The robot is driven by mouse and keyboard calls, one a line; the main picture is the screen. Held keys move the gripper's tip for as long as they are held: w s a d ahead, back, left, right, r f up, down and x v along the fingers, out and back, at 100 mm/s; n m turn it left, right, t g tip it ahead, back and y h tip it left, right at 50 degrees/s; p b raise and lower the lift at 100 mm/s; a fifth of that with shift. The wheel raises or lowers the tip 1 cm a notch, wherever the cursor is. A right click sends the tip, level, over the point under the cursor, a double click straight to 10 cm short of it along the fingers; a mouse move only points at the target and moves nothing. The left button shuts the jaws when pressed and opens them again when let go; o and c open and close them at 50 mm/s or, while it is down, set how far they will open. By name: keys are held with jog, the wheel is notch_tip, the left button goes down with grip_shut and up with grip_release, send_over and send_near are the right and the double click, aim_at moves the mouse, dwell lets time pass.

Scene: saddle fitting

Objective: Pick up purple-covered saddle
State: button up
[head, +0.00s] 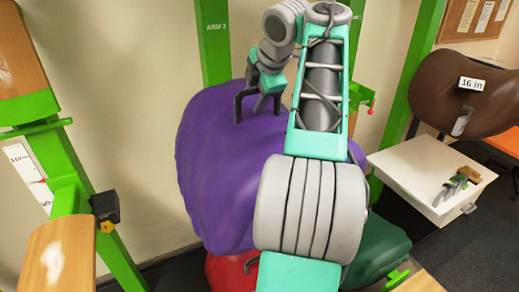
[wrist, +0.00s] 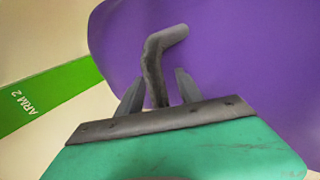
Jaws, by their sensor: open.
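The purple-covered saddle (head: 205,165) is large and rounded, in the middle of the head view, partly hidden behind my arm. A dark bent handle (head: 238,100) stands up from its top. In the wrist view the purple cover (wrist: 235,60) fills the upper right and the grey handle (wrist: 158,45) rises in front of it. My gripper (wrist: 155,84) is open, with one finger on each side of the handle's lower part. Whether the fingers touch it I cannot tell. In the head view my gripper (head: 265,92) is beside the handle at the saddle's top.
Green posts (head: 213,45) stand behind and at both sides. A red shape (head: 230,272) and a dark green one (head: 378,250) lie below the purple saddle. At right are a brown saddle (head: 470,110) labelled "16 in" and a white cabinet (head: 415,170) with a clamp-like tool (head: 458,185).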

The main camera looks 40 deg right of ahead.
jog(key=shift+c, duration=0.2)
grip_shut()
dwell(0.3)
dwell(0.8)
jog(key=shift+w+r, duration=0.1)
jog(key=shift+r, duration=0.05)
